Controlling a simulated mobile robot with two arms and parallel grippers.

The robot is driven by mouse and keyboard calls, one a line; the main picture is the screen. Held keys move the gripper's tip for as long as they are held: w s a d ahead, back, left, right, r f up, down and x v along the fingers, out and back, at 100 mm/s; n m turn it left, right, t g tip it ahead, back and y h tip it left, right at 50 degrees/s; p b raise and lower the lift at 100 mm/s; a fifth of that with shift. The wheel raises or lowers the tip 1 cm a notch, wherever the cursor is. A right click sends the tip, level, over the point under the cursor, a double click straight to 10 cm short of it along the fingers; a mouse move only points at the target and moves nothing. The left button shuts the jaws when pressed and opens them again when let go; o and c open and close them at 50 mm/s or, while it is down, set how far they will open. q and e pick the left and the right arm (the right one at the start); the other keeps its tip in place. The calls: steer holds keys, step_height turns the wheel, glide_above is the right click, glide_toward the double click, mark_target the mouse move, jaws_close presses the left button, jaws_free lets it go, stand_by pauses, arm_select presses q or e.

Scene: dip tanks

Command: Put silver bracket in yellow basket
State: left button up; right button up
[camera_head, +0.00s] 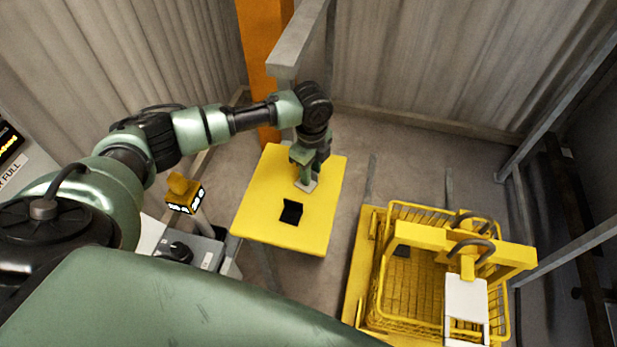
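The silver bracket (309,187) is a small pale piece on the yellow table (265,225), toward its far side. My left gripper (306,176) points down right at the bracket and covers part of it. Its fingers are too small and overlapped to tell whether they are open or shut on it. The yellow basket (385,318) is a wire basket to the right of the table, with a yellow bar and dark hooks over it. A small dark piece (402,250) shows inside the basket near its far left. My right gripper is not in view.
A black bracket (291,211) lies on the yellow table, nearer than the silver one. A grey control box (190,247) stands left of the table. An orange post (262,60) and grey beam (298,42) rise behind the table. A floor gap separates table and basket.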

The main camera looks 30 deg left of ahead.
arm_select(q)
jaws_close()
